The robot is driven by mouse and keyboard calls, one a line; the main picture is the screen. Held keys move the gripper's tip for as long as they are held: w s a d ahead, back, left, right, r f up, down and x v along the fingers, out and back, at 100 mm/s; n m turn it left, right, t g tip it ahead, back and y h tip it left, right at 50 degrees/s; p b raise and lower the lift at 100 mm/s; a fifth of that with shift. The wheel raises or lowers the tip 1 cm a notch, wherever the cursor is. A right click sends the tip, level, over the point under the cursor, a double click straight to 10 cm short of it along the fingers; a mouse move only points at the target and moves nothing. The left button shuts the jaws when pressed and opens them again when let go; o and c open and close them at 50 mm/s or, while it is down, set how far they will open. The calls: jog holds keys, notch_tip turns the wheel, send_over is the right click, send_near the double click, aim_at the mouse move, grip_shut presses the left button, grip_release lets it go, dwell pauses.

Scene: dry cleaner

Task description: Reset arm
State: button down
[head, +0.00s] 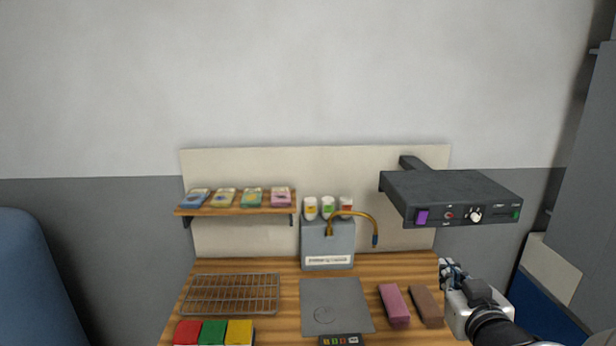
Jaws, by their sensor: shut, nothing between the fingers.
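My gripper (450,272) is at the lower right of the head view, on the end of my arm. It is shut and empty, above the right end of the wooden table (283,266). A pink block (394,305) and a brown block (427,306) lie on the table just left of it. The gripper appears apart from both blocks. My arm enters from the bottom right corner and hides part of the table's right edge.
A dark control box (450,193) juts from the wall above my gripper. A grey unit (327,245) with bottles and a brass spout stands at the back. A grey mat (336,300), wire rack (232,293), coloured blocks (214,331) and a shelf (236,209) are further left.

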jog(key=s+a+f+g, duration=0.1)
jog(key=s+a+g, duration=0.2)
jog(key=s, duration=0.5)
jog(key=s+a+f+g+y, duration=0.1)
jog(key=s+a+g, duration=0.3)
jog(key=s, duration=0.5)
jog(key=s+a+f+g+y, duration=0.1)
jog(key=s+a+f+g, duration=0.2)
jog(key=s+a, duration=0.4)
jog(key=shift+s+g, duration=0.4)
jog(key=shift+s, duration=0.6)
jog(key=shift+a, duration=0.1)
